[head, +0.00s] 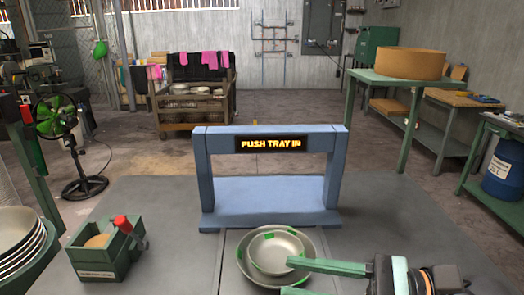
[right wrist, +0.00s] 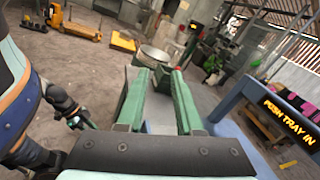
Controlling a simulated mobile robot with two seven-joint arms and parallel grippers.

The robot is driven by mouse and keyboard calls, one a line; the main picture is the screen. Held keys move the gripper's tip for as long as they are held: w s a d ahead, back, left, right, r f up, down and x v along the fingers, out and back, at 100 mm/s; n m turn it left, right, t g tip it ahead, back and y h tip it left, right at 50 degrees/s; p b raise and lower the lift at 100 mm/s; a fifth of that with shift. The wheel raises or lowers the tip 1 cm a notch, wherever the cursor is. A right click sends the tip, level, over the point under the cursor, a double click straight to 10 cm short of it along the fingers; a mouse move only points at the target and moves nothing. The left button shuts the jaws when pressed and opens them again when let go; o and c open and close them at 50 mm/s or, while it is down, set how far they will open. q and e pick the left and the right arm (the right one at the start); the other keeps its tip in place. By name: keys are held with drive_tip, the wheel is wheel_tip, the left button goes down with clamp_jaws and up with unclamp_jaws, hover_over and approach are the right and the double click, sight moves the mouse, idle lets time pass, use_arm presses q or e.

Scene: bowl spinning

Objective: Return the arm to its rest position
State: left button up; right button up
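My right gripper (head: 284,278) comes in from the lower right of the head view. Its two green fingers are apart, and the right wrist view (right wrist: 160,75) shows an empty gap between them. The fingertips overlap the right edge of the metal bowl (head: 275,248) in the head view; I cannot tell the height between them. The bowl has green marks and sits within a wider round metal dish (head: 246,270) on the bench, in front of the blue frame (head: 204,175). The frame's sign (head: 270,143) reads "PUSH TRAY IN".
A green box (head: 95,262) with a red-handled tool (head: 125,226) stands on the bench (head: 175,220) at left. Stacked metal bowls (head: 22,240) are at the far left edge. A fan (head: 60,125), a cart (head: 190,105) and a green table (head: 425,80) stand beyond.

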drive_tip(key=w+d+r+m+t+h, duration=0.2)
drive_tip(key=w+d+m+t, duration=0.2)
drive_tip(key=m+t, duration=0.6)
drive_tip(key=w+d+r+m+t+h, duration=0.2)
drive_tip(key=w+d+r+m+t, duration=0.3)
drive_tip(key=m, duration=1)
drive_tip(key=d+f+m+g+h, duration=0.2)
drive_tip(key=d+f+m+h, duration=0.4)
drive_tip(key=f+m, duration=0.4)
drive_tip(key=d+f+m+g+h, duration=0.2)
drive_tip(key=d+f+m+h, duration=0.2)
drive_tip(key=f+m+h, duration=0.6)
drive_tip(key=s+a+f+m+g+y, duration=0.35)
drive_tip(key=s+f+m+g, duration=0.65)
drive_tip(key=s+f, duration=0.95)
drive_tip(key=w+a+f+n+t+y+p, duration=0.1)
drive_tip(key=w+a+f+n+t+p, duration=0.1)
drive_tip(key=p, duration=0.4)
wheel_tip(320, 180, down, 3)
drive_tip(key=w+a+t, duration=0.1)
drive_tip(key=w+a, duration=0.1)
drive_tip(key=shift+w+a+t+p, duration=0.15)
drive_tip(key=shift+w+t+p, duration=0.25)
drive_tip(key=shift+r+y, duration=0.1)
drive_tip(key=shift+y, duration=0.15)
